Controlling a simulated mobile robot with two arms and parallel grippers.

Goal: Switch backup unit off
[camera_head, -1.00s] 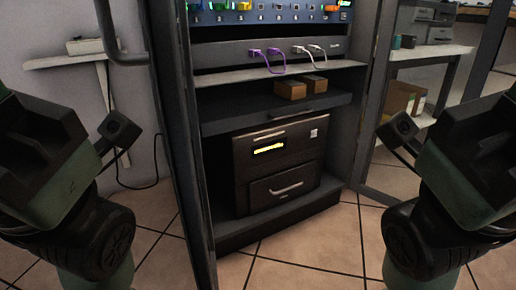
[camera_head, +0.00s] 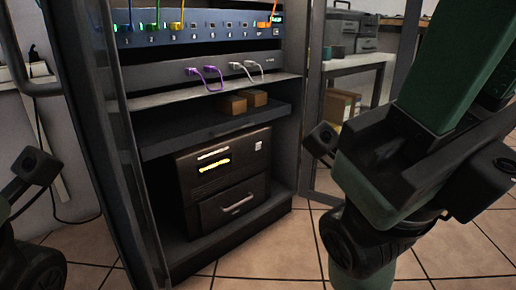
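The backup unit (camera_head: 222,186) looks like the dark box on the bottom shelf of the open rack. Its front has a lit yellow display (camera_head: 214,164), a pale bar above it, a small white square (camera_head: 258,146) at upper right and a silver handle (camera_head: 238,204) low down. Whether the white square is a switch, I cannot tell. My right arm is at the right, apart from the unit. Part of my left arm shows at the lower left edge. I see no fingertips of either gripper.
Above the unit, a dark shelf (camera_head: 200,130) carries two small brown boxes (camera_head: 233,105). Higher up are purple cables (camera_head: 206,76), white cables (camera_head: 247,70) and a blue patch panel (camera_head: 190,27). An open rack door frame stands at left. Tiled floor (camera_head: 270,250) in front is clear.

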